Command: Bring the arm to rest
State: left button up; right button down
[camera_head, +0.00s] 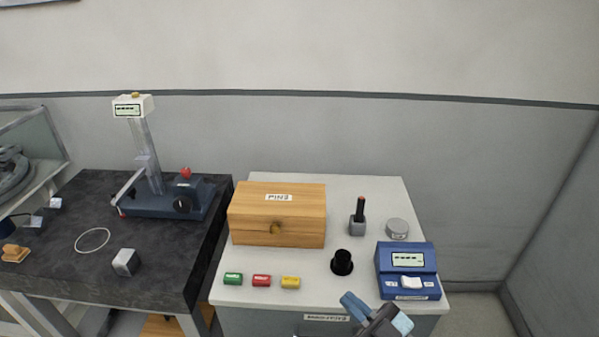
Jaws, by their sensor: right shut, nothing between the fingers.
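My right gripper (376,309) shows at the bottom of the head view, at the front edge of the white-topped cabinet (365,190). Its fingers are shut with nothing between them. It is just below and left of the blue device (408,271). The rest of the right arm is cut off by the lower frame edge. My left gripper is not in view.
A dark table (160,260) with a measuring stand (165,195) stands left.

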jog(key=s+d+f+m+g+h, duration=0.1)
jog(key=s+d+f+m+h, duration=0.25)
jog(key=f, duration=0.45)
jog(key=s+d+f+m+g+h, duration=0.1)
jog(key=s+d+f+m+h, duration=0.2)
jog(key=f+h, duration=0.3)
jog(key=s+d+f+m+g+h, duration=0.2)
jog(key=s+d+f+m+h, duration=0.15)
jog(key=f, duration=0.55)
notch_tip(320, 180, up, 10)
jog(key=s+p, duration=0.1)
jog(key=p, duration=1.1)
jog(key=shift+d, duration=0.25)
